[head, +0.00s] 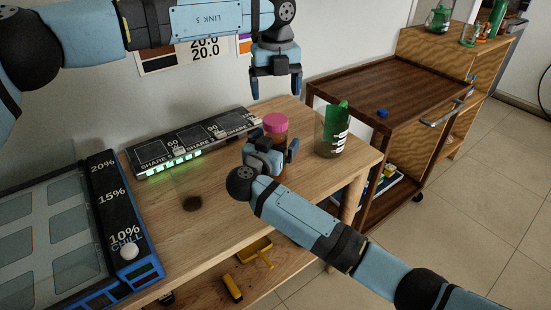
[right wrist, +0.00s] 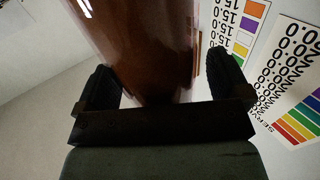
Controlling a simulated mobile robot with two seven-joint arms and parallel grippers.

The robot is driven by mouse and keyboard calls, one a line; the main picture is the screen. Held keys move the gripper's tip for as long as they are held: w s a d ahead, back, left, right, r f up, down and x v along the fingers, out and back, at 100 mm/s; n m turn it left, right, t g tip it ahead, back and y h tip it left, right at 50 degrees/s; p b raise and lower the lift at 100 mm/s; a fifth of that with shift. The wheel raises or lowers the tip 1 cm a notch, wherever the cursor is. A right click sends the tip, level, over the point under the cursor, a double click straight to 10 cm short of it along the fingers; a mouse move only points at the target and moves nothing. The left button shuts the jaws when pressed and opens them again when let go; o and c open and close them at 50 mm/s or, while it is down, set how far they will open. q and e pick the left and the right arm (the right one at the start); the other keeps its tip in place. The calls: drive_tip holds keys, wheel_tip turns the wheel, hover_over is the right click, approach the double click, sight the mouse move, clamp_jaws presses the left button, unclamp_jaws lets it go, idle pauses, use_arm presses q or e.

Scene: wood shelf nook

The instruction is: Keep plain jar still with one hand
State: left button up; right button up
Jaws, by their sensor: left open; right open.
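The plain jar has a pink lid (head: 275,122) and a brown see-through body with no label that I can see. It stands upright near the back of the wooden table. My right gripper (head: 271,147) is open in front of it, and its arm hides the jar's lower part. In the right wrist view, the brown jar body (right wrist: 140,45) is between the two spread fingers of that gripper (right wrist: 165,75); I cannot tell whether either finger touches it. My left gripper (head: 275,84) is open and empty, pointing down above the pink lid.
A clear container with green contents and white markings (head: 332,132) stands right of the jar. A long black panel with green lights (head: 195,143) lies along the wall. A blue-framed tray (head: 60,235) is at left. A dark wooden cart (head: 385,85) stands beyond.

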drive_tip(key=c, duration=1.6)
use_arm(q)
drive_tip(key=shift+d+f, duration=0.1)
drive_tip(key=shift+d, duration=0.05)
use_arm(e)
clamp_jaws()
